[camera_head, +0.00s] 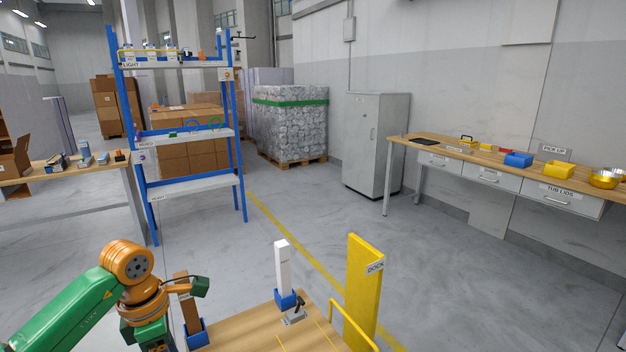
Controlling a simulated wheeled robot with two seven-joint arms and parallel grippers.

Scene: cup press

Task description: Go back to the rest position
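My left arm, green and orange, comes in from the lower left. Its wrist bends down past the bottom edge of the head view, and I cannot see its gripper fingers or anything held in them. My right arm and gripper are not in view. A wooden table (245,335) lies below, beside my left wrist. On it a white upright block (282,262) stands in a blue holder (286,299). A brown upright piece stands in another blue holder (197,334), close to my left wrist.
A yellow DOCK post (364,290) and yellow rail (352,325) edge the table's right side. A blue shelf rack (190,135) stands beyond. A bench (470,152) with yellow and blue bins is at right. The floor between is clear.

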